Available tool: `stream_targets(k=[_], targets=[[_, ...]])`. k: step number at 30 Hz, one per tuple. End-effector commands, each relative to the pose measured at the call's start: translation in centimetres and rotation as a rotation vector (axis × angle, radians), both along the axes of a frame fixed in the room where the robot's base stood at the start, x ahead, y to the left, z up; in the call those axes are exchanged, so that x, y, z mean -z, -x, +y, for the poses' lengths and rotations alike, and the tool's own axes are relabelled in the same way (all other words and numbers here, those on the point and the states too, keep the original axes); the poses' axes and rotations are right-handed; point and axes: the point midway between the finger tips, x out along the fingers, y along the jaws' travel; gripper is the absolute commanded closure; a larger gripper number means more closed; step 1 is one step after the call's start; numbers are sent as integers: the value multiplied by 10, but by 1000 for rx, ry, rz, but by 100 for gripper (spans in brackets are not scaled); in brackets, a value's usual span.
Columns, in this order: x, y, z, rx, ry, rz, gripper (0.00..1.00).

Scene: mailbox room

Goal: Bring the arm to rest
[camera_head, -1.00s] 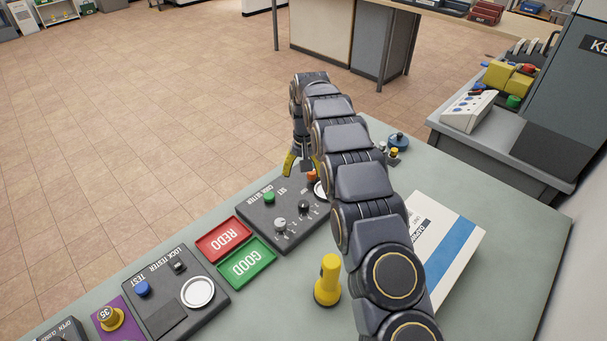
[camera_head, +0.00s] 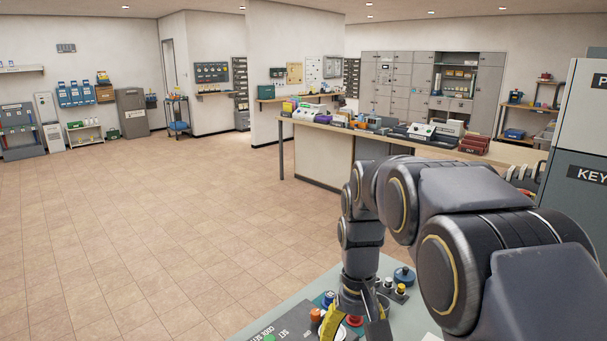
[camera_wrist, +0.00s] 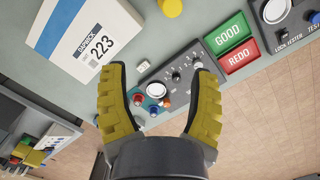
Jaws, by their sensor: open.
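My arm (camera_head: 430,205) is bent and raised over the grey-green table, filling the lower right of the head view. My gripper (camera_wrist: 158,98) hangs below it with its yellow-padded fingers spread apart and nothing between them. In the head view it shows at the bottom edge, partly cut off, above the code setter panel. In the wrist view the code setter panel (camera_wrist: 172,75) with its knobs lies beyond the fingers. I cannot tell the exact gap between the fingertips and the panel.
In the wrist view, a white box marked 223 (camera_wrist: 93,42), a green GOOD tray (camera_wrist: 229,33) and a red REDO tray (camera_wrist: 237,58) lie on the table. A blue knobbed item (camera_head: 404,276) stands near the table's far edge. Open tiled floor (camera_head: 160,220) lies left.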

Motion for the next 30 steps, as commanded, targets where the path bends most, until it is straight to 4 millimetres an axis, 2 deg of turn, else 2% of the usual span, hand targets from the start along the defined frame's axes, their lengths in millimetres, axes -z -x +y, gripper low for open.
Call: stream_targets(k=[1, 6, 12, 15, 18, 21, 30], targets=[[-7, 22, -4, 0, -1, 5, 39], [-20, 93, -15, -10, -6, 23, 39], [-17, 176, -22, -23, -12, 46, 39], [-11, 208, -24, -31, -16, 58, 39], [-6, 231, -25, -35, -18, 64, 39], [-2, 244, -25, -37, -19, 73, 39], [-1, 247, -25, -39, -19, 74, 39]])
